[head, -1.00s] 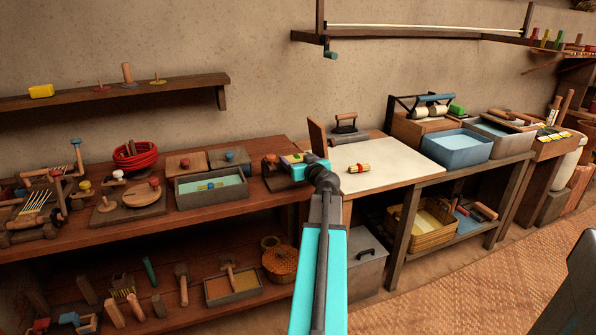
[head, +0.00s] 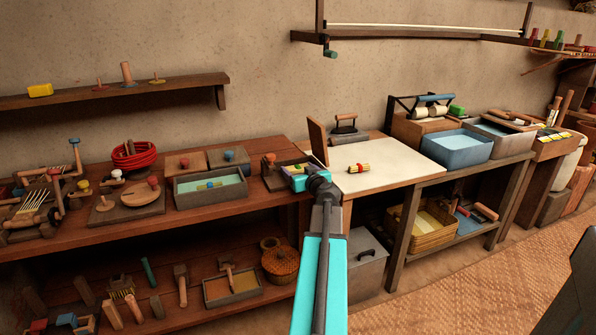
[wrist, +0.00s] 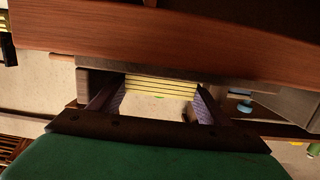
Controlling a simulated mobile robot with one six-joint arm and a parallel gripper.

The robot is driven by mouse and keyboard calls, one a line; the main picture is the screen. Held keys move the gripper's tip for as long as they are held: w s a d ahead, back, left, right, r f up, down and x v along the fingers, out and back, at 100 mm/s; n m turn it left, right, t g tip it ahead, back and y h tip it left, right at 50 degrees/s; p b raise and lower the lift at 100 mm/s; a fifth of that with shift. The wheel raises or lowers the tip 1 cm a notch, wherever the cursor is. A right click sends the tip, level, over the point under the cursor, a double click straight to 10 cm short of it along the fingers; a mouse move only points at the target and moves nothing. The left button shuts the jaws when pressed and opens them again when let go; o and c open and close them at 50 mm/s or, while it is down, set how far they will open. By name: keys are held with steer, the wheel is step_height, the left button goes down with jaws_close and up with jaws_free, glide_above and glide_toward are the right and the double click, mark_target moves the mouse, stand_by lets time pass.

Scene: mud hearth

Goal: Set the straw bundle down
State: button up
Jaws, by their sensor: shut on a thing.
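My gripper (wrist: 158,98) is shut on a bundle of pale yellow straws (wrist: 160,88), which spans the gap between its two fingers in the wrist view. In the head view my gripper (head: 300,181) is at the right end of the wooden bench, left of the pale-topped table, and my arm hides much of it. A small yellow-green patch shows at the gripper there. Whether the held bundle touches a surface below cannot be told.
A wooden board (head: 318,143) stands upright just behind my gripper, near a dark press-like tool (head: 345,131). A grey tray with pale green inside (head: 210,190) sits to the left on the wooden bench (head: 240,205). Much of the pale tabletop is clear.

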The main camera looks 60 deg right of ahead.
steer(key=shift+f, duration=0.15)
steer(key=o, duration=1.1)
steer(key=shift+c, duration=0.2)
steer(key=shift+p, duration=0.6)
steer(key=shift+s+a+b, duration=0.3)
steer(key=shift+s+b, duration=0.05)
steer(key=b+v, duration=0.2)
steer(key=v, duration=0.1)
steer(key=b+v, duration=0.1)
steer(key=shift+s+f, duration=0.2)
steer(key=shift+s, duration=0.05)
steer(key=b+v, duration=0.3)
steer(key=v, duration=0.2)
steer(key=shift+s+a+r, duration=0.1)
steer(key=shift+s+a, duration=0.1)
steer(key=shift+a, duration=0.05)
steer(key=shift+b, duration=0.3)
